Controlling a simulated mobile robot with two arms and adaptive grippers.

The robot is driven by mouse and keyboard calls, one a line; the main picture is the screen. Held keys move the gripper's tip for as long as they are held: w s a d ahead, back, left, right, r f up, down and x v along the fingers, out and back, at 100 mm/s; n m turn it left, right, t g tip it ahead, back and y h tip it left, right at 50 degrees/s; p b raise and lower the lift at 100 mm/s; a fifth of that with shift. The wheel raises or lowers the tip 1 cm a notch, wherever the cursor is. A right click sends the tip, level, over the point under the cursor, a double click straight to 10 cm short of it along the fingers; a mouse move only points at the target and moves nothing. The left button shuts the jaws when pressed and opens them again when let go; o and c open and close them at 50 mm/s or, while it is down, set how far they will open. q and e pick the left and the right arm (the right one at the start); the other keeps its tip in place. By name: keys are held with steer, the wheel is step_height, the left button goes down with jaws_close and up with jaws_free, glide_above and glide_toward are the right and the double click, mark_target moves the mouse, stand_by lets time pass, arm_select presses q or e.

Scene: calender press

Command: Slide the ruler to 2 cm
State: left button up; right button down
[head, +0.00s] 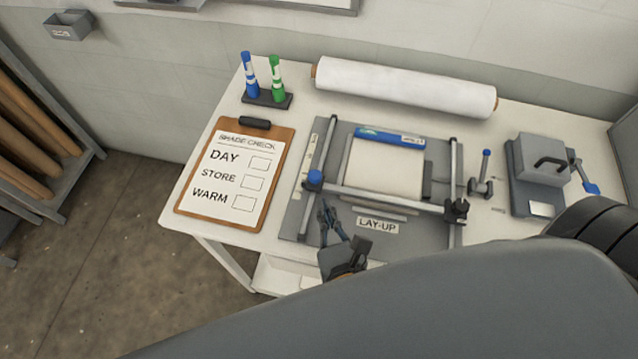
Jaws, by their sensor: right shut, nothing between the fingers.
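The lay-up board (290,225) lies on the table with a side rail along its left and right edges. A long metal bar, which looks like the ruler (390,197), crosses the board from rail to rail. A blue knob (314,178) sits at its left end and a black clamp (457,209) at its right end. A narrow marked strip runs by the left rail; its markings are too small to read. My right gripper (324,207) is shut and empty, just below the blue knob; whether it touches the bar I cannot tell. My left gripper is not in view.
A clipboard (268,192) lies left of the board, with blue and green markers (276,80) in a stand behind it. A white roll (400,85) lies at the back. A grey press block (541,155) stands right. My grey arm covers the lower right.

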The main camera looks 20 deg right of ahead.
mark_target(317, 181)
steer(key=x, duration=0.4)
steer(key=shift+w+p, duration=0.15)
steer(key=shift+p, duration=0.2)
steer(key=shift+w+d+f, duration=0.1)
steer(key=shift+w, duration=0.3)
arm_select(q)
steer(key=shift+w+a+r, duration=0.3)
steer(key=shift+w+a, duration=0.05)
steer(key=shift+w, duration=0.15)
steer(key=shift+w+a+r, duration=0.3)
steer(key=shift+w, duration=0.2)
arm_select(e)
steer(key=shift+w, duration=0.15)
